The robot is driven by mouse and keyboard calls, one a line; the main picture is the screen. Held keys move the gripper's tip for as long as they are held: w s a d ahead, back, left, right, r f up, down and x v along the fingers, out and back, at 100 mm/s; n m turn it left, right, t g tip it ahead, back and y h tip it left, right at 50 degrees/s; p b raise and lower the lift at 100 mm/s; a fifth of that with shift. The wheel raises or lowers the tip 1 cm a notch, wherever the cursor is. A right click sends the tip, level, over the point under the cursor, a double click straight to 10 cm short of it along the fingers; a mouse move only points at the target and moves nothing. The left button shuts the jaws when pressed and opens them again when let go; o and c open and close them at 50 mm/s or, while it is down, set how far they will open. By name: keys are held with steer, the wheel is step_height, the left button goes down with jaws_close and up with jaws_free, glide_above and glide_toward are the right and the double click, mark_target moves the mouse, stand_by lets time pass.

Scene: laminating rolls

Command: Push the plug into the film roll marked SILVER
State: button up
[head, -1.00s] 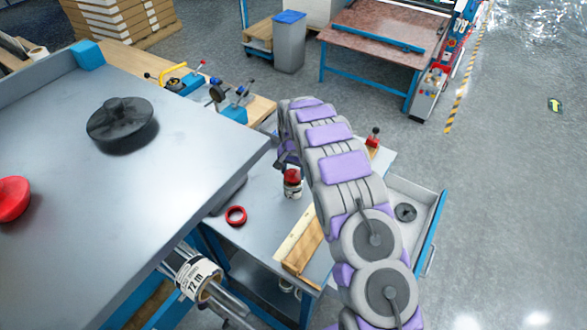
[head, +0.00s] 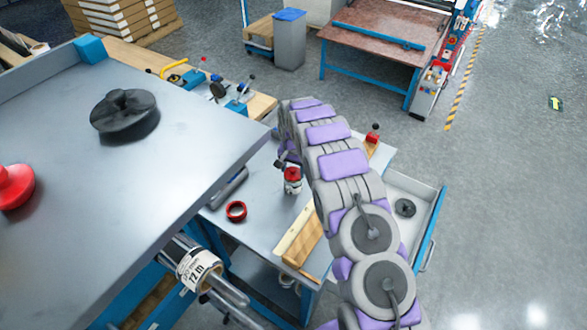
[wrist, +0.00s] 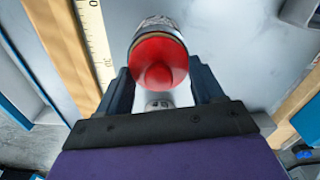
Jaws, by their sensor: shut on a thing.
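A red plug (head: 14,188) with a knob lies on the near grey table at the left edge. A dark plug-like disc (head: 125,113) lies farther back on it. A film roll (head: 198,270) labelled "72 m" is on a metal shaft below the table's edge. I cannot read SILVER anywhere.
A red ring (head: 236,211) lies on the lower bench, left of a wooden ruler board (head: 300,237). An open drawer (head: 418,190) on the right holds a dark ring (head: 405,208). The near table's edge overhangs the bench. The floor at right is clear.

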steer(key=shift+s+d+f, duration=0.15)
steer(key=shift+s+f, duration=0.35)
steer(key=shift+f, duration=0.25)
steer(key=o, duration=1.2)
steer(key=shift+s+g, duration=0.1)
steer(key=shift+g, duration=0.2)
steer(key=shift+r, duration=0.6)
steer(key=r, duration=0.6)
steer(key=r+p, duration=0.1)
steer(key=r, duration=0.4)
steer(key=w+r+p, duration=0.1)
steer(key=r, duration=0.5)
steer(key=shift+a+r, duration=0.2)
steer(key=shift+r, duration=0.15)
steer(key=s+d+r+n+b, duration=0.1)
steer(key=s+d+r, duration=0.3)
steer(key=s, duration=0.4)
steer(key=s+d+r, duration=0.3)
steer(key=s+r, duration=0.1)
steer(key=s, duration=0.4)
steer(key=s+d+r+n+b, duration=0.1)
steer(key=s+d+r, duration=0.35)
steer(key=s, duration=1.15)
steer(key=s+d+f+n+g, duration=0.1)
steer(key=s, duration=0.8)
steer(key=s+d+f+n+b, duration=0.1)
steer(key=s, duration=0.8)
steer(key=shift+f, duration=0.15)
